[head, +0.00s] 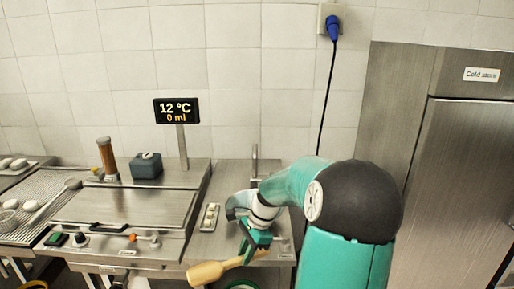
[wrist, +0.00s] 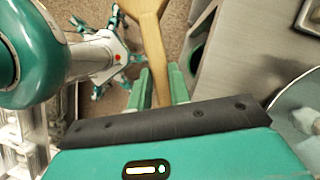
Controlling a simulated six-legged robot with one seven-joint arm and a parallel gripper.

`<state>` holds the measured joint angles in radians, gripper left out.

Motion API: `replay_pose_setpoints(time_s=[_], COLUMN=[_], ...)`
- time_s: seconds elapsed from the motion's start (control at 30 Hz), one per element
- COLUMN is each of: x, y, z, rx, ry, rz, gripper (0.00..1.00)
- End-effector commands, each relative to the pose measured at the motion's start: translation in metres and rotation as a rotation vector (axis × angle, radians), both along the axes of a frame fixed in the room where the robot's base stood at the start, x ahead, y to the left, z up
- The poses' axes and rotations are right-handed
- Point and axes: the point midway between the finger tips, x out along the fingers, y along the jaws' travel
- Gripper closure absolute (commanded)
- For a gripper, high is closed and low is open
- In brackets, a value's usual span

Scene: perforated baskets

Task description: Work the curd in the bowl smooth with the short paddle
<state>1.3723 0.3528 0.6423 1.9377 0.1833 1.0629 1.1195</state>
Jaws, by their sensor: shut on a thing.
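My gripper (head: 257,240) is shut on the handle of the short wooden paddle (head: 206,273), whose broad end points left, at the front edge of the counter. In the wrist view the paddle (wrist: 152,35) stands up between the green fingers of my gripper (wrist: 160,88), with its broad end at the top edge, over the floor. A round, shiny metal shape (wrist: 285,118) with something pale shows at the right edge of the wrist view. I cannot tell whether it is the bowl. I see no curd clearly.
A steel worktop (head: 130,205) with a sign reading 12 °C and 0 ml (head: 177,110) stands at left. A small tray of white pieces (head: 210,217) lies left of my gripper. The cold store (head: 460,180) is at right.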

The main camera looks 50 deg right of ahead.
Motion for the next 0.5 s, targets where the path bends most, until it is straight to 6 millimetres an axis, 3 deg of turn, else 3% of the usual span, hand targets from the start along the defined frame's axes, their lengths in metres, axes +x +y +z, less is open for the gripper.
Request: replay_pose_setpoints(time_s=[0.5], x=[0.106], y=[0.139], z=[-0.061], rx=[0.006], ry=[-0.001], rz=[0.938], gripper=[1.0])
